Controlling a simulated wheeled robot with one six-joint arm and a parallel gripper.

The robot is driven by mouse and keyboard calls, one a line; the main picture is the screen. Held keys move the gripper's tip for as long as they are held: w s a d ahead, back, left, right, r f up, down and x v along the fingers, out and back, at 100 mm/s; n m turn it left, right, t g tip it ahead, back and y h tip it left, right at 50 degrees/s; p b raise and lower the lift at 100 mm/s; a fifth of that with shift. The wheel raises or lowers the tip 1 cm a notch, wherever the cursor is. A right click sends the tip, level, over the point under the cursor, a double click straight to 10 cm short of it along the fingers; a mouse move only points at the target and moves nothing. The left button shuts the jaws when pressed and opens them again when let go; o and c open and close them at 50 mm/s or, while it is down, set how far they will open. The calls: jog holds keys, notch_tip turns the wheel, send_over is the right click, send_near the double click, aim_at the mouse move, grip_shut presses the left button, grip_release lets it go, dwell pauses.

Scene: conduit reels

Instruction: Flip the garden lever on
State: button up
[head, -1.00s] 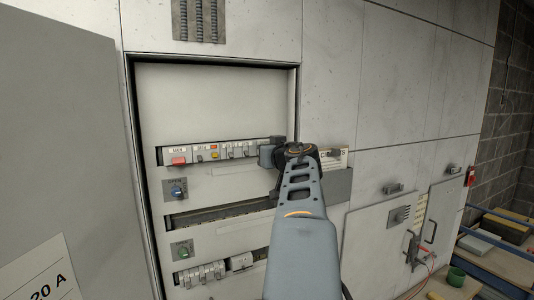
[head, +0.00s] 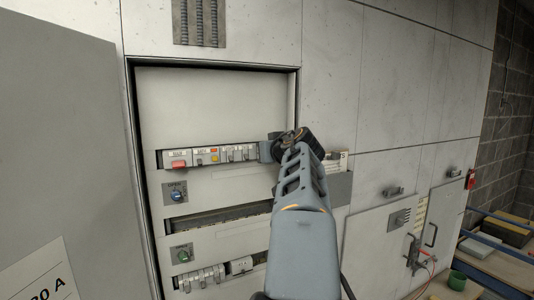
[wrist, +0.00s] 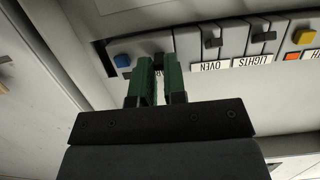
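My gripper (wrist: 158,74) has two green fingers at the row of switches in the wrist view, where the labels appear upside down. A black lever (wrist: 158,60) shows between the fingertips, at the end of the row beside a blue button. A narrow gap shows between the fingers; whether they grip the lever or only straddle it I cannot tell. The fingers hide most of this switch and its label, so I cannot read its name. In the head view my arm reaches the right end of the upper switch row (head: 238,153), and my wrist covers that end.
The blue button (wrist: 122,60) is left of my fingers in the wrist view. To the right are the OVEN lever (wrist: 212,42), the LIGHTS lever (wrist: 263,37) and a yellow button (wrist: 304,37). A grey cabinet door (head: 60,150) stands open at the left.

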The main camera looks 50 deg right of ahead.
jog(key=o, duration=0.5)
jog(key=shift+c, duration=0.2)
jog(key=b+v, duration=0.2)
jog(key=v, duration=1.1)
jog(key=shift+s+a, duration=0.2)
jog(key=shift+s, duration=0.15)
